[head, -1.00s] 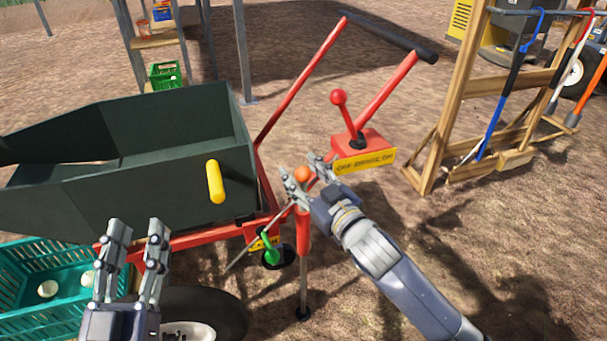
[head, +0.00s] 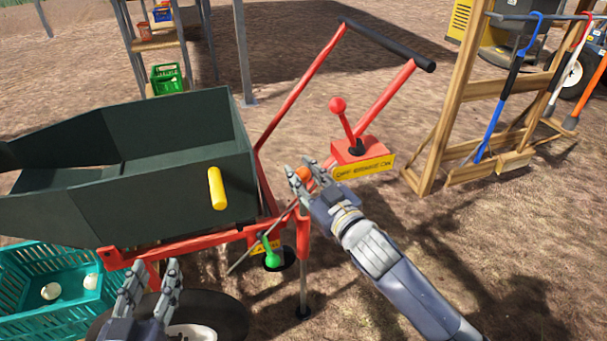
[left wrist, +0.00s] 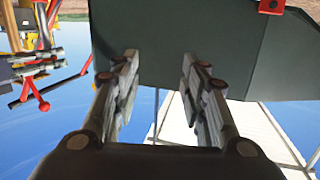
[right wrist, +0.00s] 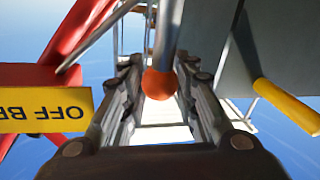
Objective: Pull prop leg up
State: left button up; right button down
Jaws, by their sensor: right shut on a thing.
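The prop leg (head: 304,270) stands upright at the front of the cart: a red sleeve, a thin metal rod and a dark foot on the ground. Its orange knob (head: 302,174) is at the top. My right gripper (head: 304,178) is shut on the orange knob. The knob also shows between the fingers in the right wrist view (right wrist: 160,84). My left gripper (head: 153,272) is open and empty, low at the left in the head view. In the left wrist view its fingers (left wrist: 160,80) are apart, with nothing between them.
The cart's dark green hopper (head: 130,190) with a yellow handle (head: 216,188) is left of the leg. A red lever box (head: 358,150) is just right. A green lever (head: 270,254) sits beside the leg. A teal crate (head: 50,315) and wooden tool rack (head: 432,150) flank the area.

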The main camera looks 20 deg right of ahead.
notch_tip(320, 180, up, 3)
jog(key=shift+f+p, duration=0.15)
jog(key=shift+p, duration=1.1)
pick_arm(q)
jog(key=s+a+f+g+y+p, duration=0.2)
jog(key=s+a+f+g+p, duration=0.1)
jog(key=s+f+g, duration=0.5)
jog(key=s+a+f+g+y+p, duration=0.1)
jog(key=s+a+f+g+p, duration=0.2)
jog(key=s+f, duration=0.5)
pick_arm(e)
notch_tip(320, 180, up, 4)
jog(key=shift+r+b, duration=0.25)
jog(key=shift+b, duration=0.15)
notch_tip(320, 180, up, 4)
jog(key=p, duration=0.4)
jog(key=shift+f, duration=0.25)
pick_arm(q)
notch_tip(320, 180, down, 16)
jog(key=s+g, duration=0.2)
jog(key=shift+s+a+g+y, duration=0.2)
jog(key=shift+g+y, duration=0.1)
jog(key=shift+g, duration=0.1)
jog(key=shift+r, duration=0.1)
pick_arm(e)
jog(key=shift+r, duration=0.1)
jog(key=c, duration=1.2)
grip_release()
jog(key=shift+r, duration=0.1)
jog(key=shift+c, duration=0.2)
